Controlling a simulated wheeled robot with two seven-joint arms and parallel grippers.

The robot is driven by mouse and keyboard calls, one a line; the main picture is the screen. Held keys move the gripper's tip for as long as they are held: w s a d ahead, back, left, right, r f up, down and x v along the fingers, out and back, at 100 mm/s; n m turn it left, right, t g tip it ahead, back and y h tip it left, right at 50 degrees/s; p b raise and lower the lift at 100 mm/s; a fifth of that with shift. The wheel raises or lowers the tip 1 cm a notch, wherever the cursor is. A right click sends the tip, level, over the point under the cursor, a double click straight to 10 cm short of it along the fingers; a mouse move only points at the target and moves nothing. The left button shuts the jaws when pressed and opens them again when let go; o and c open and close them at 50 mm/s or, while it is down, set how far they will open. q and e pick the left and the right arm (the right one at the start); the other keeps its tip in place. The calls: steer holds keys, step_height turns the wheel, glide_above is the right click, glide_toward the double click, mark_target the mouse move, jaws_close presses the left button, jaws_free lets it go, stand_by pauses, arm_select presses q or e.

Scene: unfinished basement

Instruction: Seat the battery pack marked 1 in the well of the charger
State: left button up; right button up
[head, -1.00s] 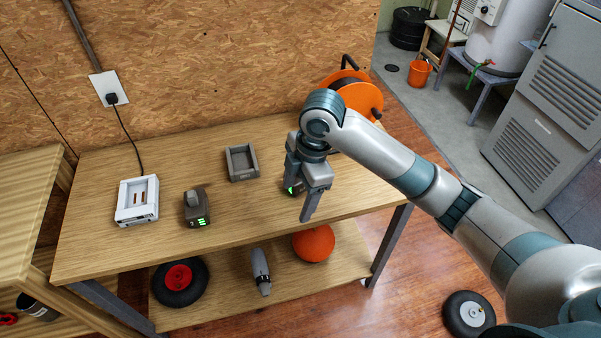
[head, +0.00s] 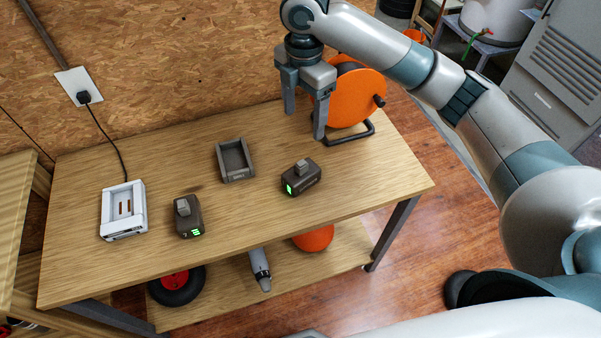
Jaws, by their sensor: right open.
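The white charger (head: 108,222) stands at the left of the workbench, its well facing up and empty, with a cord to the wall. Two dark battery packs with green lights stand on the bench. One pack (head: 188,218) is just right of the charger; the other pack (head: 301,178) is right of the middle. I cannot read which is marked 1. My right gripper (head: 305,126) is open and empty, fingers down, above the back of the bench, behind the right pack and apart from it. My left gripper is not in view.
A grey, empty open-topped holder (head: 236,176) sits between the packs, farther back. An orange cable reel (head: 352,98) stands at the back right, close to my right gripper. The bench (head: 250,225) is clear along its front. A lower shelf holds a wheel, a tool and an orange ball.

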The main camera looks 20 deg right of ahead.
steer(key=shift+f, duration=0.1)
steer(key=p, duration=0.4)
glide_toward(301, 163)
steer(key=f, duration=0.6)
steer(key=shift+w+d, duration=0.25)
steer(key=shift+d, duration=0.05)
steer(key=shift+s+f, duration=0.1)
steer(key=shift+f, duration=0.2)
steer(key=f, duration=0.1)
steer(key=f+p, duration=0.2)
steer(key=shift+s+a+f, duration=0.15)
steer(key=shift+a+f, duration=0.1)
steer(key=shift+f, duration=0.55)
steer(key=shift+c, duration=0.6)
jaws_close()
